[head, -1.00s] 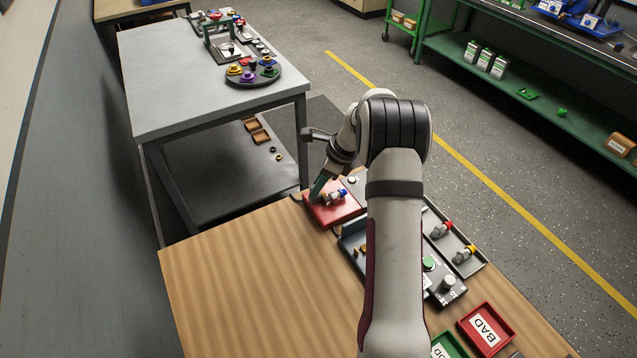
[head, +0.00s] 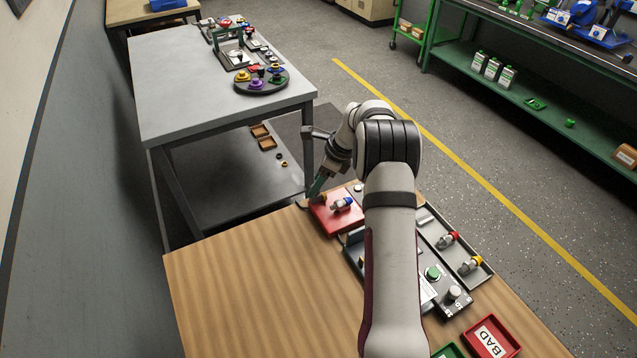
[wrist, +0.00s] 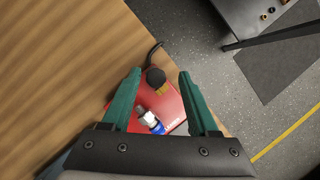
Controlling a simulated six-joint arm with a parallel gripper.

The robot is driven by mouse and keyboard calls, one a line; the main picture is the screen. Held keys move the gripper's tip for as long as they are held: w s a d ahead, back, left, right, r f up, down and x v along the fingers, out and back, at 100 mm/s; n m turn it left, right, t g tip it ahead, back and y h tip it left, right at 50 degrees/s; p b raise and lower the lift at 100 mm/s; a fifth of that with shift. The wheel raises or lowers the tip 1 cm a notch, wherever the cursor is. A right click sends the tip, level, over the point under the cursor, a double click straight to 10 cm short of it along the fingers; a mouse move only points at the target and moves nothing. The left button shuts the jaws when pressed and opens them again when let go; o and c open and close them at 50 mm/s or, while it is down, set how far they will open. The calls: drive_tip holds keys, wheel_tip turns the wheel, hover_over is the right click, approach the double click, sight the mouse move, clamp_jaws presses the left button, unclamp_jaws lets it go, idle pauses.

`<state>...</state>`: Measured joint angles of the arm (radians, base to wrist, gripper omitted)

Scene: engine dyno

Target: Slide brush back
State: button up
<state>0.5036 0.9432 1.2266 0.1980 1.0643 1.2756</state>
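The brush (wrist: 155,80) shows in the wrist view with a dark round head, a tan bristle patch and a thin black curved handle running up over the wooden table edge. Its head lies at the corner of a red block or tray (wrist: 171,107). My gripper (wrist: 160,72) is open, with one green finger on each side of the brush head and visible gaps between. Whether the fingers are level with the brush I cannot tell. In the head view my gripper (head: 316,188) is at the far left corner of the red tray (head: 337,220), and the brush is hard to make out.
A white and blue plug-like part (head: 342,204) lies on the red tray close to my gripper. A grey tray (head: 455,250) with small parts and a red BAD bin (head: 489,338) are to the right. The left of the wooden table (head: 250,280) is clear.

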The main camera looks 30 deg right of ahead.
drive_tip(key=shift+s, duration=0.1)
drive_tip(key=v, duration=1.5)
drive_tip(key=shift+r, duration=0.4)
drive_tip(key=shift+d, duration=0.1)
drive_tip(key=s+a+r+n+g, duration=0.1)
drive_tip(key=s+a+r+n, duration=0.2)
drive_tip(key=s+a+n, duration=0.45)
drive_tip(key=s+a+r+n+g, duration=0.1)
drive_tip(key=s+a+r+n, duration=0.2)
drive_tip(key=a, duration=0.7)
drive_tip(key=s+a+f+n, duration=0.2)
drive_tip(key=s+a+n, duration=0.1)
drive_tip(key=s, duration=0.4)
drive_tip(key=s+a+f+n+g+h, duration=0.1)
drive_tip(key=s+n, duration=0.3)
drive_tip(key=s, duration=0.4)
drive_tip(key=s+a+f+n, duration=0.3)
drive_tip(key=s+a+n, duration=0.1)
drive_tip(key=s, duration=0.4)
drive_tip(key=shift+a+g, duration=0.3)
drive_tip(key=shift+a, duration=0.05)
